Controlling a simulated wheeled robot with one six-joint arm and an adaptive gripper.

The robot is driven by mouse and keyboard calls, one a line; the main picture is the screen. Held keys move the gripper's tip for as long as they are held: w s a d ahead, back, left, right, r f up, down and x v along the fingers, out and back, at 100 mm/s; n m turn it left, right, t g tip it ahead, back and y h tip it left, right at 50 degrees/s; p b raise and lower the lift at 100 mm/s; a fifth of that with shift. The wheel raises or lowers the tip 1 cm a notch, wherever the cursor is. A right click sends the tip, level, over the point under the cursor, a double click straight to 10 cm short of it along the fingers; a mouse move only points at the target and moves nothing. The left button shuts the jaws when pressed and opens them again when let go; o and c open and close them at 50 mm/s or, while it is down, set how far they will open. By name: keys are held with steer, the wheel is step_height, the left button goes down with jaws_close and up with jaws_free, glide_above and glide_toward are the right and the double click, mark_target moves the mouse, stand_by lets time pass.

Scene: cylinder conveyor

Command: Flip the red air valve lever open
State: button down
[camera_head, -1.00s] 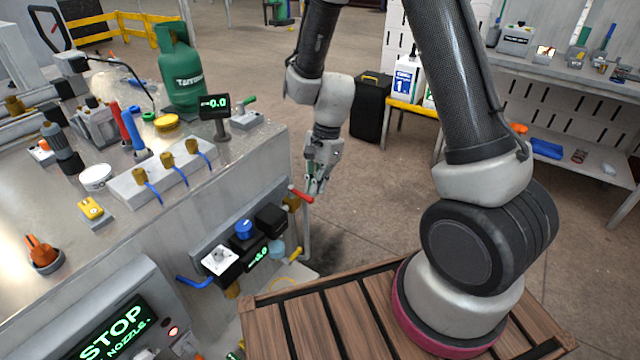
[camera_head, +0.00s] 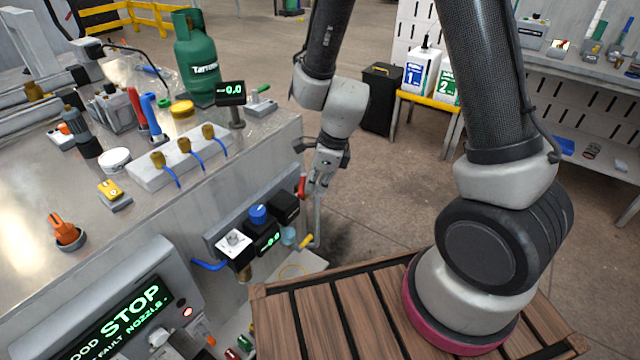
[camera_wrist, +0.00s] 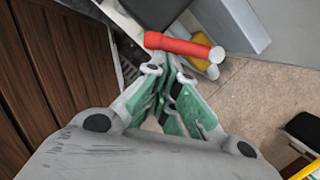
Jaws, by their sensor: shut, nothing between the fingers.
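The red air valve lever (camera_head: 302,187) is at the right end of the valve assembly on the bench's side and stands roughly upright in the head view. In the wrist view the red lever (camera_wrist: 182,46) lies across the picture just beyond the fingertips. My gripper (camera_head: 312,191) is right beside the lever, on its right. In the wrist view my gripper (camera_wrist: 168,72) has its green-padded fingers together and empty, with the tips close to or touching the lever. Exact contact is unclear. The brass valve body behind the lever is partly hidden.
A grey pipe (camera_head: 318,222) runs down close by my gripper. The metal bench (camera_head: 262,150) is on the left. Open floor (camera_head: 385,200) lies to the right.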

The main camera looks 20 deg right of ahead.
mark_target(303, 192)
steer(key=shift+s+a, duration=0.15)
steer(key=shift+a, duration=1.55)
